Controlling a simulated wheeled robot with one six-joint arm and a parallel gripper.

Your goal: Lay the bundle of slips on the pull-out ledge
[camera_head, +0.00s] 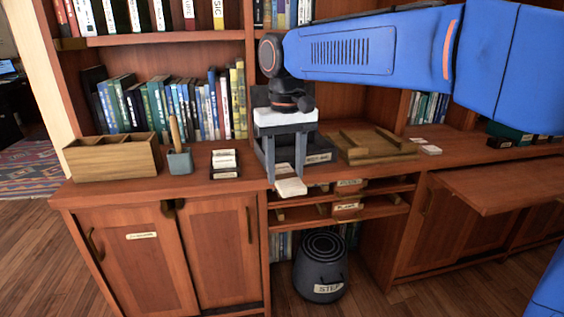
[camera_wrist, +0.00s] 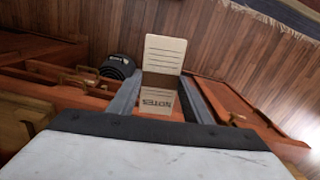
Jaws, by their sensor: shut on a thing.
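My gripper (camera_head: 285,178) is shut on the bundle of slips (camera_head: 291,187), a small cream block at the fingertips in front of the counter edge. In the wrist view the bundle (camera_wrist: 164,52) shows a pale lined face and a tan part lettered NOTES, between the two grey fingers of my gripper (camera_wrist: 160,88). The pull-out ledge (camera_head: 505,184) appears as a flat, bare wooden board jutting from the cabinet at the right, well apart from my gripper. I cannot make it out surely in the wrist view.
A wooden box (camera_head: 113,158), a grey pot (camera_head: 180,161) and a card holder (camera_head: 224,164) stand left on the counter. A wooden tray (camera_head: 372,146) lies right of my gripper. Labelled shelves sit below. A black step stool (camera_head: 320,268) stands on the floor, also in the wrist view (camera_wrist: 117,67).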

